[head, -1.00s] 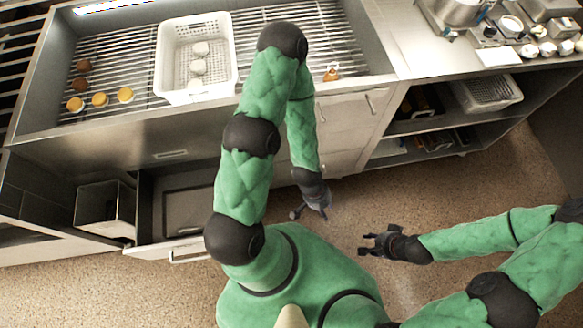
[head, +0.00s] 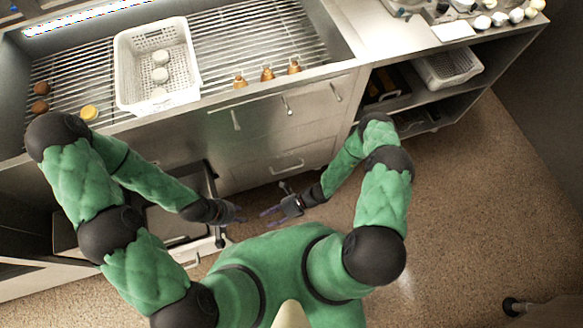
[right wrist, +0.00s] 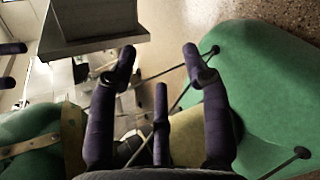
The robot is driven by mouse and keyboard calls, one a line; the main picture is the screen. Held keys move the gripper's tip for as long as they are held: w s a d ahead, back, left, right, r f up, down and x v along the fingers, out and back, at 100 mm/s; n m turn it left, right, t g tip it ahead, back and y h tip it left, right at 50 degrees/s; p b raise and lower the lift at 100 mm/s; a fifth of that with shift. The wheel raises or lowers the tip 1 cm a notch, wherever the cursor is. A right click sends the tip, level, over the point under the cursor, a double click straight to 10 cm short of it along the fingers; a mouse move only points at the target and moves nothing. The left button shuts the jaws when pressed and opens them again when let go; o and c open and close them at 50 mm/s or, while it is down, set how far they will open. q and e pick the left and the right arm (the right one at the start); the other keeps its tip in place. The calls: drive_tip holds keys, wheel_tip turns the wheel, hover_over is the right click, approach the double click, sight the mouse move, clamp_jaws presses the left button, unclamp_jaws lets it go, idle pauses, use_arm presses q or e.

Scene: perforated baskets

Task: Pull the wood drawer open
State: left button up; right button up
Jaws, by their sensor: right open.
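A pulled-out drawer (head: 178,226) stands open in the lower part of the counter at the left of the head view. My left arm covers much of it, and its front is only partly visible. My left gripper (head: 238,214) is just to the right of the drawer, near its right side; whether its fingers are open is too small to tell. My right gripper (head: 276,209) is open and empty, facing the left one across a small gap. In the right wrist view its purple fingers (right wrist: 156,66) are spread with nothing between them.
A closed drawer with a bar handle (head: 287,168) is in the metal cabinet front. Above, a white perforated basket (head: 124,58) holds several pale round items on the slatted counter, with small bottles (head: 267,75) beside it. Open shelves (head: 415,88) are at right.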

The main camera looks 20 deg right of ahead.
drive_tip(key=w+f+m+t, duration=0.4)
drive_tip(key=w+m+t, duration=0.3)
drive_tip(key=m, duration=0.2)
drive_tip(key=m+t+h, duration=0.9)
drive_tip(key=m+h, duration=0.3)
drive_tip(key=m, duration=0.4)
approach(293, 168)
drive_tip(key=w+b, duration=0.1)
drive_tip(key=w, duration=0.2)
drive_tip(key=w+f, duration=0.1)
drive_tip(key=w, duration=0.2)
drive_tip(key=w+f+b, duration=0.1)
drive_tip(key=w, duration=0.3)
drive_tip(key=shift+a+b, duration=0.1)
drive_tip(key=shift+b, duration=0.25)
clamp_jaws()
